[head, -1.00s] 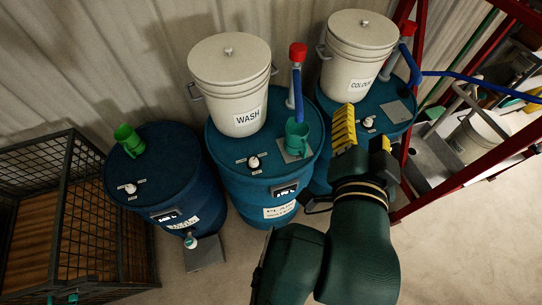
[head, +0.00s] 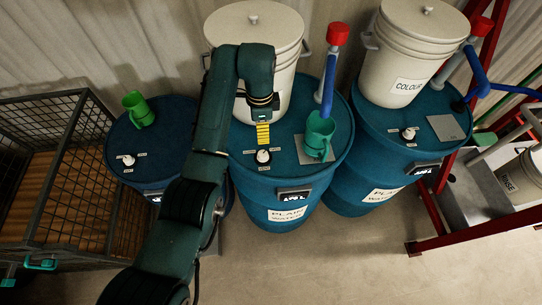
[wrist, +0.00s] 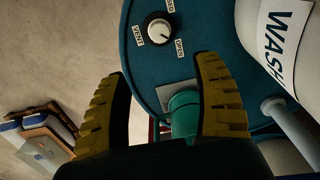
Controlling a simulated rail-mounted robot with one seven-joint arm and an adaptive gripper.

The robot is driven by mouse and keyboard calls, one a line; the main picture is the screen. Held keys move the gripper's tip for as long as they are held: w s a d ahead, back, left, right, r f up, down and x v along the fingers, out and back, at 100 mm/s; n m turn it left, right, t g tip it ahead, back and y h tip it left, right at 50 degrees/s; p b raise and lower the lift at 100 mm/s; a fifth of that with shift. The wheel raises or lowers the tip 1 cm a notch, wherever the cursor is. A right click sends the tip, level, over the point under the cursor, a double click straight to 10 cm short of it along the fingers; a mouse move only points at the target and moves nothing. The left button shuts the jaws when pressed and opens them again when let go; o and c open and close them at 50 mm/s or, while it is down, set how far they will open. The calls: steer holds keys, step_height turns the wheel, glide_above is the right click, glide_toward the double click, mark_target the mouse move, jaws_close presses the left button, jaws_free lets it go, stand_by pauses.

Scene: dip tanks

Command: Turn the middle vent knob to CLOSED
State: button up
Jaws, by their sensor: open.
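The middle vent knob (head: 263,156) is a small white knob on top of the middle blue drum (head: 322,181), with small labels around it. In the wrist view the knob (wrist: 159,30) sits on a dark round base, with labels reading VENT, OPEN and a partly cut-off one ending in "SED". I cannot tell which label it points at. My gripper (head: 263,133) is over the drum, just behind the knob in the head view. In the wrist view its yellow ribbed fingers (wrist: 164,70) are wide apart and empty, with the knob beyond their tips.
A white WASH bucket (head: 255,30) stands behind my gripper. A green cup (head: 318,135) and a red-capped blue pipe (head: 329,80) are right of the knob. Left and right drums have similar knobs (head: 128,160) (head: 409,134). A wire cage (head: 60,170) stands at left.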

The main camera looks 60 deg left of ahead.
mark_target(264, 154)
steer(key=f, duration=1.6)
steer(key=shift+w+a+b, duration=0.15)
steer(key=shift+w+b, duration=0.05)
steer(key=shift+b, duration=0.2)
jaws_close()
